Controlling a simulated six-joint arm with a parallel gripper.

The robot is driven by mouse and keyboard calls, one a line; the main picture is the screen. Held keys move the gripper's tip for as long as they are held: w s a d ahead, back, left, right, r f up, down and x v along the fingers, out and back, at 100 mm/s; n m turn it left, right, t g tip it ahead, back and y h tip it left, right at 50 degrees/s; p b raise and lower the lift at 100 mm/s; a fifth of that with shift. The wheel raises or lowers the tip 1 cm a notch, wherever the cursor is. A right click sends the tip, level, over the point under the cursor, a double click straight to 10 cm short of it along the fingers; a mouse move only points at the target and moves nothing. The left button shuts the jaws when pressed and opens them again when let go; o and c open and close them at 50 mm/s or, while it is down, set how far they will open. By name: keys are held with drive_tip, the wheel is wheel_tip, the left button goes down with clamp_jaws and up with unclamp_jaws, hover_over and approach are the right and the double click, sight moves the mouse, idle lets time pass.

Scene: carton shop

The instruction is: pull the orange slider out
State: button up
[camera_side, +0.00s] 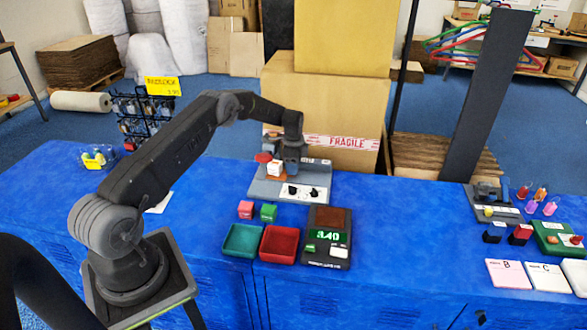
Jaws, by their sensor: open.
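A grey panel unit (262,188) stands on the blue table near the carton. A small orange piece with a pale top (274,170), which looks like the orange slider, is on its left rear part. My gripper (288,166) is over the back of the unit, just right of this piece. It is open, with nothing visibly held. The fingertips are small and dark here, so I cannot tell whether they touch the slider. A red knob-like part (263,157) shows just left of the gripper. A white plate with dark parts (303,192) is at the unit's front.
A pink-red cube (245,209) and a green cube (268,212) sit in front of the unit. Teal (228,252) and red (265,254) trays and a dark scale-like device (313,263) are nearer. A FRAGILE carton (325,110) stands close behind.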

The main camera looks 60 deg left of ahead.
drive_tip(key=shift+f, duration=0.75)
drive_tip(key=shift+c, duration=0.3)
clamp_jaws()
